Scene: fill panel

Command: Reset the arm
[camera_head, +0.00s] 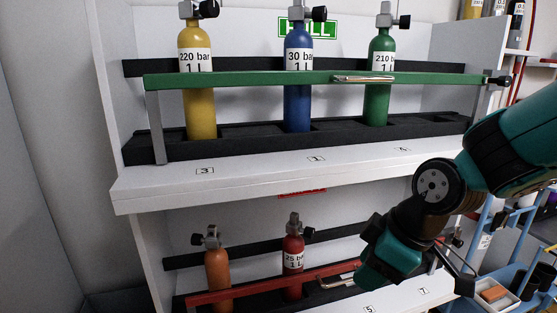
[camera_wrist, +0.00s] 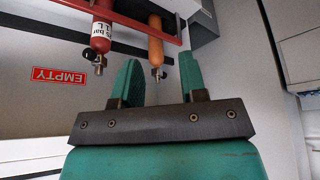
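My arm reaches in from the right in the head view, with its teal and black wrist in front of the lower shelf. In the wrist view my gripper (camera_wrist: 159,62) has its two teal fingers spread apart. Nothing is held between them. A red bottle (camera_wrist: 102,27) and an orange bottle (camera_wrist: 155,47) show upside down beyond the fingers, apart from them. In the head view the gripper's fingers cannot be made out.
The upper shelf (camera_head: 250,183) holds a yellow bottle (camera_head: 197,65), a blue bottle (camera_head: 298,60) and a green bottle (camera_head: 379,65) behind a green bar (camera_head: 250,80). The lower shelf has a red bar (camera_head: 255,286). A blue cart (camera_head: 513,250) stands at right.

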